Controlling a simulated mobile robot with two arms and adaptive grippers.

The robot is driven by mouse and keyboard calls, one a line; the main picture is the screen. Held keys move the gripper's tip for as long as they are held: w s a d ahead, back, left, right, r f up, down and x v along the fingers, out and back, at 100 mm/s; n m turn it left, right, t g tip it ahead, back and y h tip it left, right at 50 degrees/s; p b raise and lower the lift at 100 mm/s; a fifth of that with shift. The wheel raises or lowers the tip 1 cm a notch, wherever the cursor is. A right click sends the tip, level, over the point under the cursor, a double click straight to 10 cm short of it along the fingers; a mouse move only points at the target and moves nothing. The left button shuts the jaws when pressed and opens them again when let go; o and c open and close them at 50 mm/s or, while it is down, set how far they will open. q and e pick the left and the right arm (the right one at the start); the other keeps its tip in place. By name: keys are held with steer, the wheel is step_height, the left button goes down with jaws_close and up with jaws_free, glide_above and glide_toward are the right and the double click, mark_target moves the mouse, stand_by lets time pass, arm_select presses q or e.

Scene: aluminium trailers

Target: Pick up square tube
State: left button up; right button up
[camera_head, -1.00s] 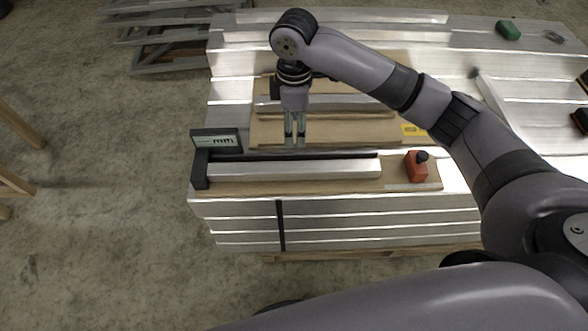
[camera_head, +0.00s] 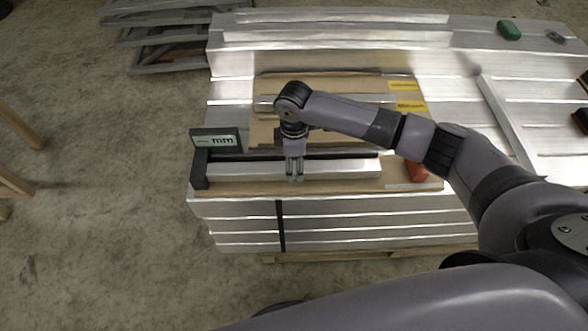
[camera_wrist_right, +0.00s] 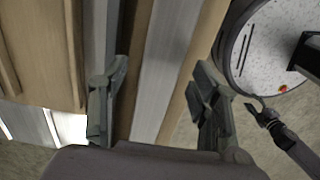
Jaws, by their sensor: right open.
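A silver square tube (camera_head: 245,170) lies lengthwise in a measuring fixture with a dark back rail and a black "mm" display (camera_head: 216,141) at its left end. My right gripper (camera_head: 294,174) is over the tube near its middle, pointing down. In the right wrist view the tube (camera_wrist_right: 168,65) runs between the two spread fingers of the gripper (camera_wrist_right: 153,98), with room on both sides. Whether the fingertips reach down beside the tube I cannot tell.
The fixture's wooden base (camera_head: 330,187) rests on stacked aluminium profiles (camera_head: 350,220). A red block (camera_head: 417,173) at the right end is partly hidden by my forearm. Another wooden board (camera_head: 320,84) lies behind. A green object (camera_head: 508,30) is far right.

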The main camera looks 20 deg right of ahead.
step_height(320, 180, down, 2)
jaws_close()
stand_by(0.9)
steer(key=shift+w+r, duration=0.1)
